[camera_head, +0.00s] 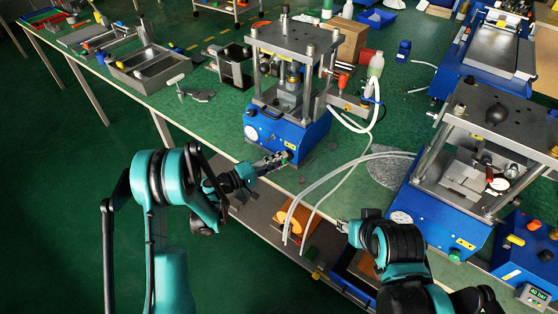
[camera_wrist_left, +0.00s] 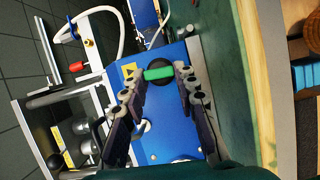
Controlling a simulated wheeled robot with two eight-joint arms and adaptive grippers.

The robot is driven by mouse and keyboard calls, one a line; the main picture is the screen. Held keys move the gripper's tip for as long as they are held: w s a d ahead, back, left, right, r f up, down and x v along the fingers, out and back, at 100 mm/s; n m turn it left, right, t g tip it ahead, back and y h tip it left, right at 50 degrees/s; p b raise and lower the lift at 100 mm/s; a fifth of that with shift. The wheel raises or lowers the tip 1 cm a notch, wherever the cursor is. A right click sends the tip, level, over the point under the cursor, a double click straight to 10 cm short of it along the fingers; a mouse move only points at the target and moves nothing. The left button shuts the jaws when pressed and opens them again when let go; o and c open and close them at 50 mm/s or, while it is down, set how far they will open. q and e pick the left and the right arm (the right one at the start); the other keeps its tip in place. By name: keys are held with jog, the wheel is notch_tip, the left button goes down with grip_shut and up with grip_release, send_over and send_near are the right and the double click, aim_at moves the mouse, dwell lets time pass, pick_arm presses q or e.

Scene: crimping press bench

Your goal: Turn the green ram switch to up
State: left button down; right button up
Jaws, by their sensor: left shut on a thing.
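The green ram switch (camera_wrist_left: 159,73) is a short green bar on a round black base on the front of the blue press (camera_wrist_left: 175,55). In the left wrist view the bar lies crosswise between the fingertips of my left gripper (camera_wrist_left: 160,78), which is shut on it. In the head view my left gripper (camera_head: 280,160) is at the lower front of the middle blue press (camera_head: 287,130), and it hides the switch. My right gripper (camera_head: 343,226) is over the bench's front edge, apart from the press; its fingers are too small to read.
A white round gauge (camera_head: 251,133) is on the press front, left of my left gripper. White hoses (camera_head: 340,178) hang over the bench edge to the right. A second blue press (camera_head: 440,215) stands at the right. A grey tray (camera_head: 150,68) is at the back left.

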pick_arm(q)
jog(key=shift+f+n, duration=0.1)
jog(key=shift+n, duration=0.3)
jog(key=c, duration=1.2)
grip_release()
jog(key=shift+o, duration=0.2)
